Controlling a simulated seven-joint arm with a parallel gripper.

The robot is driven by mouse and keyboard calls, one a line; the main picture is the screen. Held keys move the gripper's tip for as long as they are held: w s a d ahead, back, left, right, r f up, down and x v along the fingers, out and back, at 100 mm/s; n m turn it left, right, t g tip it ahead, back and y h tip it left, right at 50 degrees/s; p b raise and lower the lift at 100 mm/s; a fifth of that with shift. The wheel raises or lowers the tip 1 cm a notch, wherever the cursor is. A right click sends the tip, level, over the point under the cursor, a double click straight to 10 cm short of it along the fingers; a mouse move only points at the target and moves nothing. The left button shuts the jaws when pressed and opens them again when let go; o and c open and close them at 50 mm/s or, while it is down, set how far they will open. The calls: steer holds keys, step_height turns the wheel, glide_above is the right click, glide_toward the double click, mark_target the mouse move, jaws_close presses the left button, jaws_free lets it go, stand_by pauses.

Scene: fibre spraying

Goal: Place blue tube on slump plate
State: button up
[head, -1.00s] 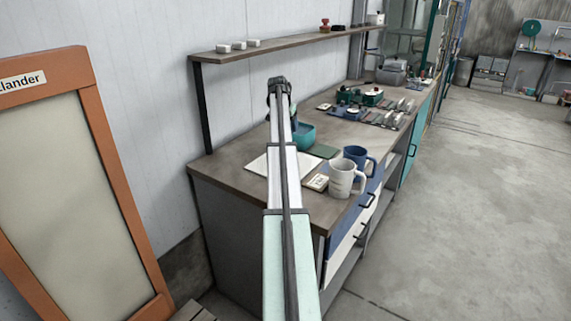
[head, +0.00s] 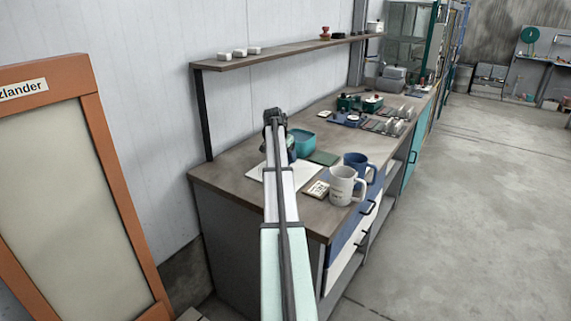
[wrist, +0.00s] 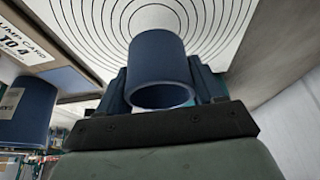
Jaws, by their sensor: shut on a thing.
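The blue tube (wrist: 157,62) is held between the two fingers of my gripper (wrist: 165,88) in the wrist view, its open end facing the camera. The slump plate (wrist: 225,25) with dark concentric rings lies behind the tube there, and the tube covers part of the rings. I cannot tell whether the tube touches the plate. In the head view the plate is a white sheet (head: 308,172) on the bench's near end. My arm hides part of it, and the gripper and tube are mostly hidden behind the arm.
A printed card (head: 317,189), a white mug (head: 341,187) and a blue mug (head: 354,161) stand right of the plate. A shelf (head: 285,55) runs above the bench (head: 230,178).

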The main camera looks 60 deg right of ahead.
steer(key=shift+f, duration=1.8)
steer(key=shift+f, duration=0.2)
steer(key=o, duration=1)
steer(key=shift+o, duration=0.2)
steer(key=shift+r, duration=0.15)
steer(key=v, duration=1.2)
